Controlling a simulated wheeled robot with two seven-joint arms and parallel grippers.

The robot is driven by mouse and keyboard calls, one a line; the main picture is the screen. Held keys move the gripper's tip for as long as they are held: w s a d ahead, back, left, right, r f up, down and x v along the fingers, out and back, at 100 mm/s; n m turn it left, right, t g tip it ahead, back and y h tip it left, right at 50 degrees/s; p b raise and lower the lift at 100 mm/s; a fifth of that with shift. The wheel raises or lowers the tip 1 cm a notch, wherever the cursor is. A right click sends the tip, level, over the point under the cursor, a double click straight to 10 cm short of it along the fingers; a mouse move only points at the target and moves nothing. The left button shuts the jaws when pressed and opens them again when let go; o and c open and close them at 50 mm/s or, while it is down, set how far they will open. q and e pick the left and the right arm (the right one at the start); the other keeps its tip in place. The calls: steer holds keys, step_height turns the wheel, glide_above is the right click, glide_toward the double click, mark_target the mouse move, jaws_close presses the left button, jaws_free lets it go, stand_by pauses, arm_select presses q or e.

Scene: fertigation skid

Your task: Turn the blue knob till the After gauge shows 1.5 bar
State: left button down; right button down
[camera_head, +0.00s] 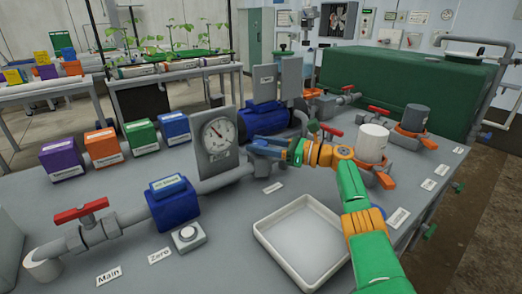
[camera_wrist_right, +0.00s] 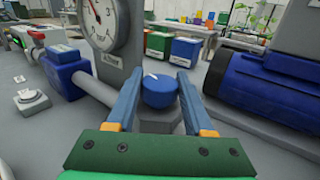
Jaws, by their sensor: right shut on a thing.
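The blue knob (camera_wrist_right: 159,91) sits on the grey pipe, between the fingers of my right gripper (camera_wrist_right: 160,77) in the wrist view. The gripper is shut on the knob, one blue finger on each side. In the head view the right gripper (camera_head: 265,147) reaches in from the right, just right of the gauge; its fingers largely hide the knob there. The After gauge (camera_head: 218,133) is a round white dial on a grey upright plate. Its needle points up and left; its numbers are too small to read. The gauge is partly cut off in the wrist view (camera_wrist_right: 107,20). My left gripper is not in view.
A white tray (camera_head: 264,236) lies in front of the knob. A blue flow meter (camera_head: 173,203) and a red-handled valve (camera_head: 80,212) sit on the pipe at left. A blue pump (camera_head: 262,119) stands behind. Coloured boxes (camera_head: 103,147) line the back left.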

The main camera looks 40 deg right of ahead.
steer(key=shift+f, duration=0.1)
stand_by(0.3)
steer(key=shift+c, duration=1.4)
jaws_free()
steer(key=shift+w+a, duration=0.15)
